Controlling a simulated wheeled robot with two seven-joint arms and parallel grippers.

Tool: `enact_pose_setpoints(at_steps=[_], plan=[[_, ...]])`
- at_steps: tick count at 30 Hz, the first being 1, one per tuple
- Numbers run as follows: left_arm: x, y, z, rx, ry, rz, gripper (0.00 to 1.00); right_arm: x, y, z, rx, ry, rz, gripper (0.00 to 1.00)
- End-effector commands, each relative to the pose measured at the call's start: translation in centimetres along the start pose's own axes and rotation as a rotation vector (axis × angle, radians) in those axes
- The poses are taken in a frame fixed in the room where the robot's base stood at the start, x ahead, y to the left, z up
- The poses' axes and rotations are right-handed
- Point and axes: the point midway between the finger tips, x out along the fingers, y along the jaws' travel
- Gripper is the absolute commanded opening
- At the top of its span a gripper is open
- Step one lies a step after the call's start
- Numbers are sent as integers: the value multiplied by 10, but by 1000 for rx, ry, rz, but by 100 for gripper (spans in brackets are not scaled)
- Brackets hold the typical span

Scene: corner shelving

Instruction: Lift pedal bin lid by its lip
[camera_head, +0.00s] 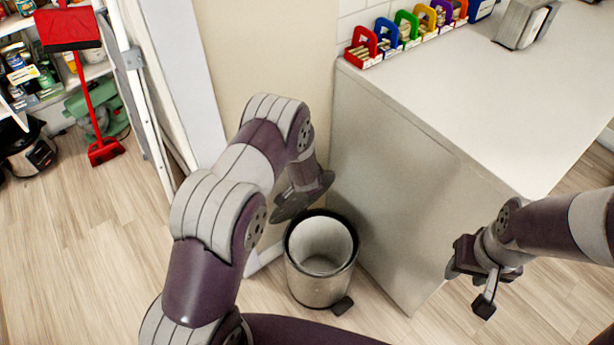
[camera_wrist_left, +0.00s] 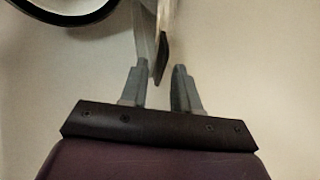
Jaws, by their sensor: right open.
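The pedal bin (camera_head: 320,290) stands on the floor beside the white counter, its mouth open and its pale inside showing. The bin's dark lid (camera_head: 292,207) is raised at the rear left of the rim, partly covered by my left arm. In the left wrist view the lid (camera_wrist_left: 163,35) shows nearly edge-on, its lip reaching down between the fingers of my left gripper (camera_wrist_left: 158,88). Those fingers are apart, with gaps beside the lip. The head view hides the left fingertips.
The white counter (camera_head: 450,110) stands close on the bin's right, with coloured holders (camera_head: 408,28) along its back. A wall is behind the bin. A red dustpan (camera_head: 70,30) and shelves stand at far left. Wooden floor (camera_head: 80,260) at left is clear.

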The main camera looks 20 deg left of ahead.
Motion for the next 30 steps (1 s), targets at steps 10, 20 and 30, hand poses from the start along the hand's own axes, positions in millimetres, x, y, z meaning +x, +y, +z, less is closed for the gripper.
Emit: enact_pose_setpoints(at_steps=[10,20,30], plan=[[-80,-2,-2,1,2,-1,31,-15,0,-2,0,0,0,43],[-122,0,0,0,1,0,31,-20,0,-2,0,0,0,43],[-122,0,0,0,0,0,31,-20,0,-2,0,0,0,43]])
